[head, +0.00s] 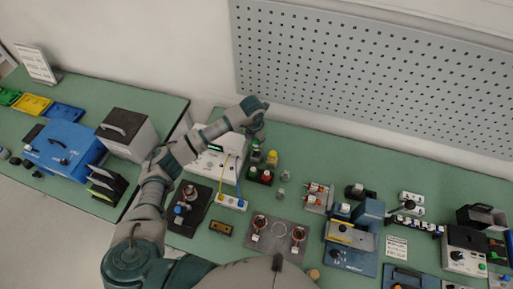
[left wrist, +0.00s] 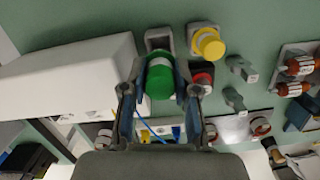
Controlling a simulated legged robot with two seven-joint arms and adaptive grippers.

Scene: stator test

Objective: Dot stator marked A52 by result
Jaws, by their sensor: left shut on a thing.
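My left gripper (left wrist: 160,85) is shut on a round green-topped marker (left wrist: 160,77), seen from above between its fingers in the left wrist view. In the head view this gripper (head: 257,136) is above the marker stand behind the bench's middle. A yellow-topped marker (left wrist: 208,44) stands beside it, and a red-topped one (left wrist: 202,76) is partly hidden by a finger. Copper-wound stators (head: 260,222) (head: 298,233) sit on a dark plate, another (head: 190,191) on a black fixture, and several lie on a rack (head: 318,189). No label A52 is legible. My right gripper is out of view.
A white tester (head: 214,162) with cables stands left of the markers. A blue press-like fixture (head: 350,258) and small devices fill the right side. A pegboard (head: 380,65) stands behind. Free green bench (head: 330,150) lies behind the stator rack.

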